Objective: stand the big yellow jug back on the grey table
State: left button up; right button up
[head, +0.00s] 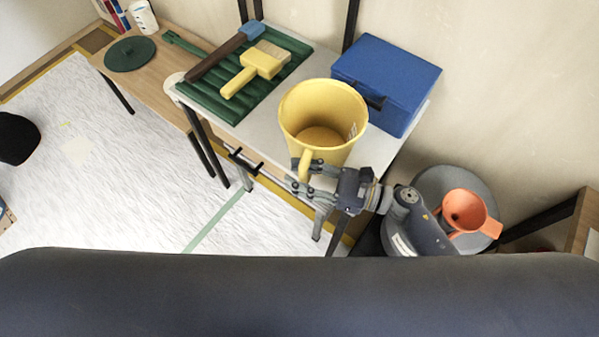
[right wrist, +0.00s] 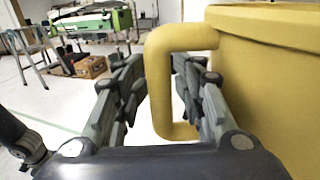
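The big yellow jug (head: 322,112) is upright, its open mouth facing up, over the front right part of the grey table (head: 222,105). Its yellow wall also fills the right side of the right wrist view (right wrist: 270,75). My right gripper (head: 303,178) is at the jug's handle, with one finger on each side. In the right wrist view its fingertips close in against the handle (right wrist: 163,85). The jug's base is hidden, so I cannot tell whether it touches the tabletop. My left gripper is not in view.
A blue box (head: 388,75) stands close behind the jug. An orange funnel (head: 465,212) rests on a round grey lid (head: 430,185) at right. Bare tabletop shows beside the jug.

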dwell(0.3)
jog(key=shift+f, duration=0.2)
jog(key=b+v, duration=0.4)
jog(key=v, duration=0.7)
jog(key=shift+s, duration=0.15)
jog(key=shift+a+r, duration=0.15)
